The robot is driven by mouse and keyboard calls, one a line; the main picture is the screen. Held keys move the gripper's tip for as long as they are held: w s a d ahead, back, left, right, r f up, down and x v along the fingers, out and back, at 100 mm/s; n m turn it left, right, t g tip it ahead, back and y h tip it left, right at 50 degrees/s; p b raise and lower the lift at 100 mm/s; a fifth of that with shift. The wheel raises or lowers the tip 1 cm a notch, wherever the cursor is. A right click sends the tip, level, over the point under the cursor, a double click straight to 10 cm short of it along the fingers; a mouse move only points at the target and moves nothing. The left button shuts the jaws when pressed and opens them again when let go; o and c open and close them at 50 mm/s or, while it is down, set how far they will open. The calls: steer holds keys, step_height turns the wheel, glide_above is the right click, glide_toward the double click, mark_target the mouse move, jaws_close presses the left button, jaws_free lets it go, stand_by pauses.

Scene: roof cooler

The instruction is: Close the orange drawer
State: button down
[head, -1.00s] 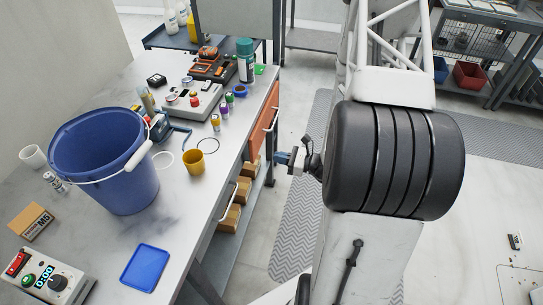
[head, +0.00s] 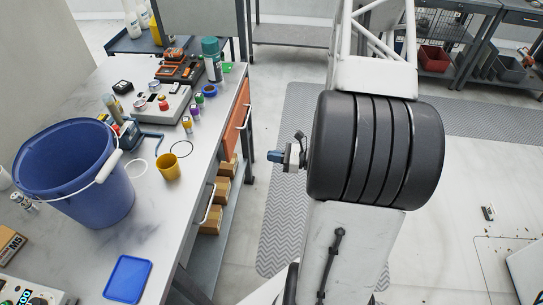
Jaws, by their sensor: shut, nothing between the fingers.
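The orange drawer (head: 236,118) is in the side of the workbench, in the head view left of centre. Its front faces right and carries a pale bar handle (head: 246,117). I cannot tell from this angle how far it stands out from the bench. My gripper (head: 272,156) is to the right of the drawer and a little lower in the picture, apart from it. Its fingers are small here and point left; they are shut and empty. My arm's large dark joint hides what lies behind it.
The workbench (head: 150,215) holds a blue bucket (head: 75,180), a yellow cup (head: 168,167), a blue tray (head: 127,279) and tools. Another bar handle (head: 207,203) sticks out below its edge. Wooden blocks (head: 222,190) lie on the lower shelf. The floor mat (head: 285,215) is clear.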

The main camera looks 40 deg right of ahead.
mark_target(233, 140)
steer(key=w+d+f, duration=0.1)
steer(key=w+d, duration=0.3)
steer(key=d, duration=0.1)
steer(key=shift+w+f, duration=0.4)
steer(key=shift+w+a, duration=0.1)
steer(key=shift+x, duration=6.8)
steer(key=shift+x, duration=2.3)
